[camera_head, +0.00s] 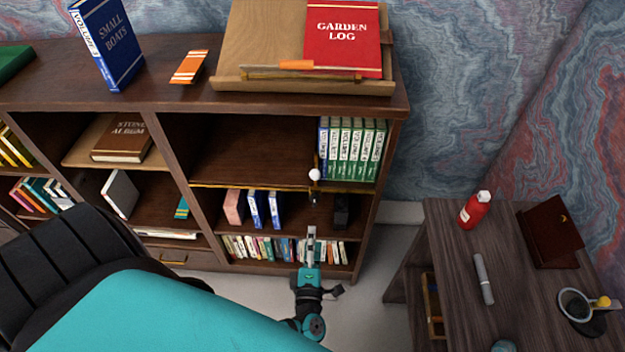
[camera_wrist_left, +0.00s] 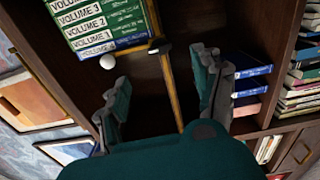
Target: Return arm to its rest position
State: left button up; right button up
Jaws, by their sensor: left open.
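My left arm, teal and black, reaches in from the lower left of the head view. Its gripper (camera_head: 311,245) is in front of the lower right part of the bookcase (camera_head: 190,215), fingers toward the shelves. In the left wrist view the two green-and-grey fingers of the left gripper (camera_wrist_left: 165,85) stand apart with nothing held between them. The row of green volumes (camera_head: 355,148), with a blue one at its left end, stands on the upper right shelf. The volumes (camera_wrist_left: 100,22) also show in the wrist view, beyond the fingers. My right gripper is not visible.
A small white ball (camera_head: 314,175) is near the shelf edge by the volumes. A red book (camera_head: 342,38) rests on a wooden stand atop the bookcase. A side desk (camera_head: 450,290) with a red bottle (camera_head: 474,209) stands at right. Floor shows between them.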

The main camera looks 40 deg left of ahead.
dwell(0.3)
pick_arm(q)
jog(key=s+a+f+n+g+h, duration=0.2)
jog(key=s+f+n+g, duration=0.3)
jog(key=s+f+n, duration=0.55)
jog(key=s+a+f+n+g+h, duration=0.1)
jog(key=s+f+n+g+h, duration=0.1)
jog(key=s+f+n+g, duration=0.8)
jog(key=s+d+f+n+h, duration=0.2)
jog(key=s+f+n, duration=0.4)
jog(key=n, duration=0.6)
jog(key=s+d+f+n+h, duration=0.3)
jog(key=s+f+n, duration=0.2)
jog(key=n, duration=0.7)
jog(key=shift+s+d+f+t+h, duration=0.2)
jog(key=shift+s+f+t+h, duration=0.15)
jog(key=shift+s, duration=0.7)
